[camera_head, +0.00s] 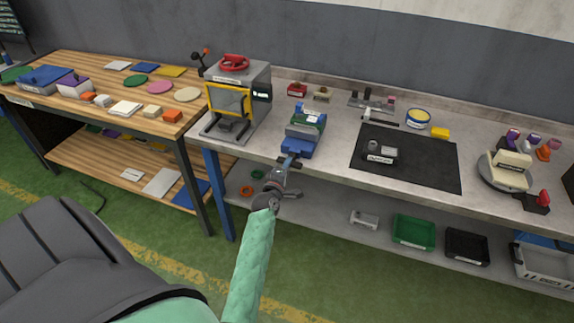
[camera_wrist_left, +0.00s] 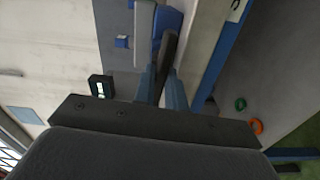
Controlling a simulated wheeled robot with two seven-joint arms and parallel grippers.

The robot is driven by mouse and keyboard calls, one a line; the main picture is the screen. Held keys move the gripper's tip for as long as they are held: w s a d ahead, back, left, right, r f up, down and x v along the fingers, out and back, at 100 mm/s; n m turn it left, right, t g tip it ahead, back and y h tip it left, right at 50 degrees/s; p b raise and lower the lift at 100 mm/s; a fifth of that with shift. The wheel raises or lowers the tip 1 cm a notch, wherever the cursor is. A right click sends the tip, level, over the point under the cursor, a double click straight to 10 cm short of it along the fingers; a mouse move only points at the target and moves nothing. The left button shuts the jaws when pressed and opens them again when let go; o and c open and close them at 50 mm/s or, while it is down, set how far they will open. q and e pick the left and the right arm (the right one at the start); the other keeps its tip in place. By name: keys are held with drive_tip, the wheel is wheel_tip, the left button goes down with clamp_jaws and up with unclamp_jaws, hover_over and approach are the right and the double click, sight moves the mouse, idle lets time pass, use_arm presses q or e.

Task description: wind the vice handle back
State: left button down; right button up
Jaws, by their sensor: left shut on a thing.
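The blue vice (camera_head: 299,147) with green upper parts stands at the front edge of the grey bench. Its dark handle (camera_head: 291,162) sticks out over the edge toward me. My left gripper (camera_head: 286,168) is at the handle and shut on it. In the left wrist view, the dark handle bar (camera_wrist_left: 167,62) runs between the blue-grey fingers of the left gripper (camera_wrist_left: 162,85), and part of the blue vice (camera_wrist_left: 168,22) shows beyond. The fingers hide part of the handle. My right gripper is not in view.
A machine (camera_head: 236,97) with a yellow-framed window and red knob stands left of the vice. A black mat (camera_head: 425,165) lies to the right. The lower shelf holds a green bin (camera_head: 413,232) and rings. Wooden table (camera_head: 60,72) is at left.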

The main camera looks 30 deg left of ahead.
use_arm(q)
drive_tip(key=shift+f+n, duration=0.1)
drive_tip(key=shift+n, duration=0.4)
drive_tip(key=c, duration=1.4)
unclamp_jaws()
drive_tip(key=shift+c, duration=0.2)
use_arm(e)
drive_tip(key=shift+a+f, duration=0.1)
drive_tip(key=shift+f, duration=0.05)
use_arm(q)
drive_tip(key=p+v, duration=0.1)
drive_tip(key=v, duration=0.6)
drive_tip(key=shift+s, duration=0.4)
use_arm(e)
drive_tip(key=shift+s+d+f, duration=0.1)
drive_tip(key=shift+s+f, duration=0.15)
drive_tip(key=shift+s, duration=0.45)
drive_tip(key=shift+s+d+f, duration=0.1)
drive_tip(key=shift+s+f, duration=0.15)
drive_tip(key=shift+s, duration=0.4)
use_arm(q)
drive_tip(key=shift+d, duration=0.1)
